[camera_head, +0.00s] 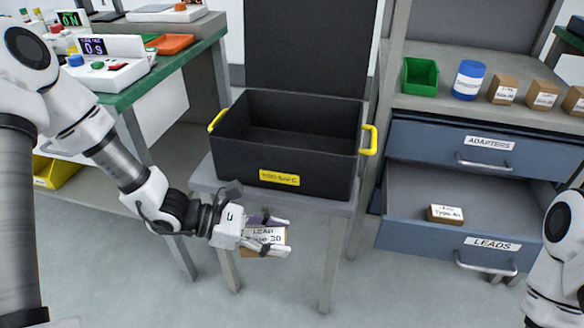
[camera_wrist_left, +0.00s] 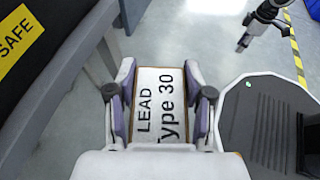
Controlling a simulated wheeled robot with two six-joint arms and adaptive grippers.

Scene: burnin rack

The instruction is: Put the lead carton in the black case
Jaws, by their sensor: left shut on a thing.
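My left gripper (camera_head: 268,234) is shut on a small carton (camera_head: 264,243) labelled "LEAD Type 30". It holds the carton in the air in front of the grey stand, below the level of the black case. The left wrist view shows the carton (camera_wrist_left: 158,105) between both fingers. The black case (camera_head: 312,172) stands open on the stand with its lid raised behind it; the part of its inside that shows looks empty. Its label (camera_head: 279,178) is yellow, and yellow handles are on both sides. My right gripper is not in view; only part of the right arm shows at the right edge.
The leads drawer (camera_head: 492,243) is open at right, with another carton (camera_head: 445,213) inside. The adapters drawer (camera_head: 489,147) above looks shut. A shelf holds a green bin (camera_head: 420,75), a blue tub (camera_head: 468,80) and cartons. A green bench (camera_head: 180,62) with instruments stands at left.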

